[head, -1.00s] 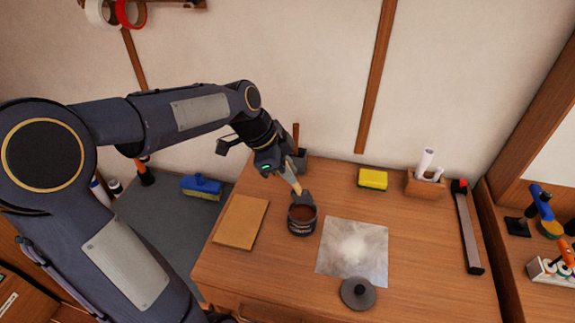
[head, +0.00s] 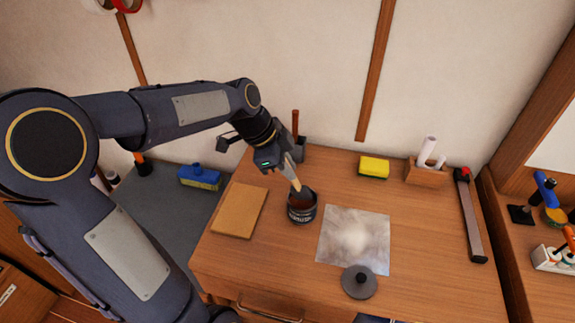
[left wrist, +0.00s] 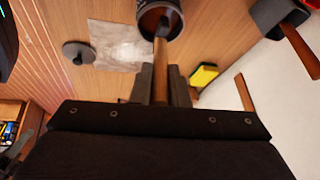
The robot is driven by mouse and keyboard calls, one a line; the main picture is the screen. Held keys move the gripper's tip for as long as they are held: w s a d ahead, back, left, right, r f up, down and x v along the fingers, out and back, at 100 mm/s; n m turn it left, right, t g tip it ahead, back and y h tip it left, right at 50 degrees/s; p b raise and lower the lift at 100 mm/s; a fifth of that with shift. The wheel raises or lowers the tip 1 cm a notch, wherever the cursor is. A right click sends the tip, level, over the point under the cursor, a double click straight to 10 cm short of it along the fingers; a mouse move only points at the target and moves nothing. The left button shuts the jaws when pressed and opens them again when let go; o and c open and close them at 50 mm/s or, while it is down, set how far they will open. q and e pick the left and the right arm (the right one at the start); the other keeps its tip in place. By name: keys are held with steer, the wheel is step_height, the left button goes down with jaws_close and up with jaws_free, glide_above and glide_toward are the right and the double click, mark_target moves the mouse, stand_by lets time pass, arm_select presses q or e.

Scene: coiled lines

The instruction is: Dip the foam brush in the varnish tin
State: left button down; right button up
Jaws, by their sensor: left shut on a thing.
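The varnish tin (head: 302,215) is a dark, open, upright can with brown varnish, standing on the wooden bench. My left gripper (head: 292,171) is above and behind it, shut on the wooden handle of the foam brush (head: 295,185). The brush is tilted, its dark foam head down at the tin's mouth. In the left wrist view the brush handle (left wrist: 160,72) runs between the fingers (left wrist: 161,88), and the foam overlaps the opening of the tin (left wrist: 144,18). How deep the foam sits is hard to tell. My right gripper is out of view.
A tan board (head: 240,210) lies left of the tin, and a pale square sheet (head: 354,240) lies right of it. A grey round lid (head: 359,283) is in front. A yellow sponge (head: 374,167), a wooden holder (head: 426,176) and a grey pot (head: 299,152) stand behind.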

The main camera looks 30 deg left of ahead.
arm_select(q)
steer(key=shift+f+b, duration=0.65)
steer(key=shift+b, duration=0.1)
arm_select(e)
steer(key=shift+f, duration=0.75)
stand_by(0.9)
arm_select(q)
steer(key=shift+r+p, duration=2.4)
steer(key=shift+r, duration=1.2)
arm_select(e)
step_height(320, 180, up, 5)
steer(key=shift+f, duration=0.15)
